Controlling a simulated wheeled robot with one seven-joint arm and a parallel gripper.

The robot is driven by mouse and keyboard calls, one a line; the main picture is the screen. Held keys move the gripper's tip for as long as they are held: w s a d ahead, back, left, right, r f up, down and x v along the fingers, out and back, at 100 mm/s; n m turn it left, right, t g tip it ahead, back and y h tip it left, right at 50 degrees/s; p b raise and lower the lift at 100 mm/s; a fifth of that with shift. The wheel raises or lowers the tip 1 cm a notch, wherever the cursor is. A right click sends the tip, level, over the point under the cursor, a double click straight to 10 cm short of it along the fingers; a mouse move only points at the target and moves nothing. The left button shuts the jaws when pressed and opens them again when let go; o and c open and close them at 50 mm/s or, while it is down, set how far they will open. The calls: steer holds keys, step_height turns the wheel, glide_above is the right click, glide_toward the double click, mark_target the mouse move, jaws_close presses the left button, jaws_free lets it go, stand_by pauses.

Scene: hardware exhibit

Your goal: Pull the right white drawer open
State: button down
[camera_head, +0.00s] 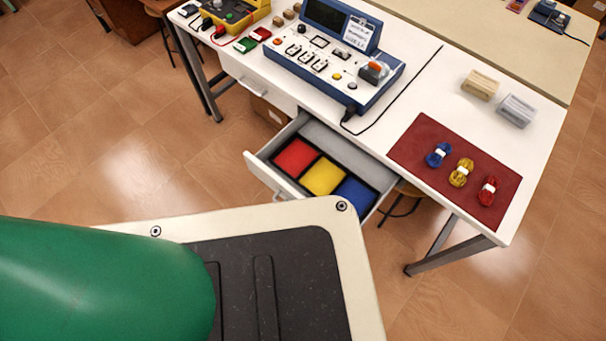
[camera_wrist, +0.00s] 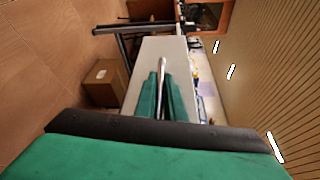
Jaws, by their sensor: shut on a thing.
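The right white drawer (camera_head: 262,172) stands pulled out from under the white table in the head view. It holds red, yellow and blue compartments. Part of its handle (camera_head: 279,196) shows at its front, just beyond my dark-topped body. In the wrist view, my gripper (camera_wrist: 162,78) has its two green fingers closed around a pale metal handle bar (camera_wrist: 163,64) against a white drawer front (camera_wrist: 143,65). My gripper itself does not show in the head view; my own body hides the area in front of the drawer.
The left drawer (camera_head: 255,85) is closed. A blue control console (camera_head: 335,60) stands on the table (camera_head: 425,95). A dark red mat (camera_head: 415,150) bears blue, yellow and red bundles. A cardboard box (camera_wrist: 105,82) sits under the table, and a table leg (camera_head: 445,235) stands at right.

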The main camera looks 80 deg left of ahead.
steer(key=shift+d, duration=0.2)
steer(key=c, duration=1.8)
jaws_free()
steer(key=shift+s, duration=0.1)
steer(key=shift+c, duration=0.2)
steer(key=f+v, duration=0.1)
steer(key=v, duration=0.9)
steer(key=shift+d+r, duration=0.45)
steer(key=shift+r, duration=0.05)
